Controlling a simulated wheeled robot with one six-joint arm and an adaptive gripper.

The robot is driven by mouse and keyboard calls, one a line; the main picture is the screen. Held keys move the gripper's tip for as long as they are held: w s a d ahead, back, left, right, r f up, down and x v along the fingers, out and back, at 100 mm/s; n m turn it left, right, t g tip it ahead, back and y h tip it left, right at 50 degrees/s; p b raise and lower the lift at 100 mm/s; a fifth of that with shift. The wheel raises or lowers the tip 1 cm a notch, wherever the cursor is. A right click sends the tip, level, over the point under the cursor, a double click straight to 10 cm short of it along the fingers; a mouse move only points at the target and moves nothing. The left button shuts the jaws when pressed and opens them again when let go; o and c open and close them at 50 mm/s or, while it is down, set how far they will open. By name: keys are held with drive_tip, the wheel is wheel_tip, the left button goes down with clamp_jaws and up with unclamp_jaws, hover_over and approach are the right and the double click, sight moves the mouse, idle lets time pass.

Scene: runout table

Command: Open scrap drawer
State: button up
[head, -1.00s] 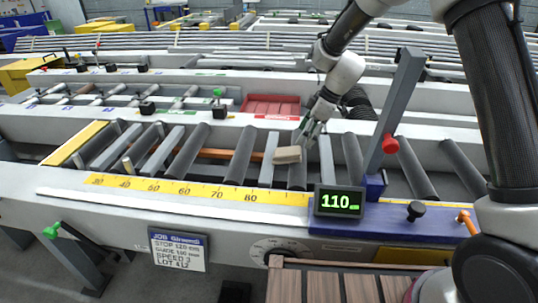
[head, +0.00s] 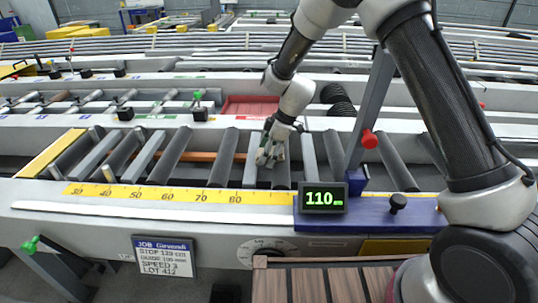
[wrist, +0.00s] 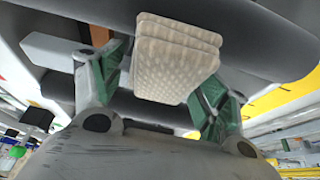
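No drawer that I can read as the scrap drawer shows. A red open tray (head: 250,105) with a red label in front lies behind the rollers. A yellow panel (head: 395,247) shows under the blue base, partly hidden by my arm. My gripper (head: 268,154) is low over the rollers, at a beige ridged block (wrist: 172,60). In the wrist view the block lies between the spread green fingertips, with a gap at the left finger. I cannot tell whether the right finger touches it. In the head view the fingers largely cover the block.
A grey post with a red knob (head: 369,139) stands right of my gripper. A display reading 110 (head: 322,198) and a black knob (head: 398,203) sit on the blue base. A slatted brown surface (head: 310,280) is at the front.

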drive_tip(key=c, duration=0.9)
drive_tip(key=shift+c, duration=0.2)
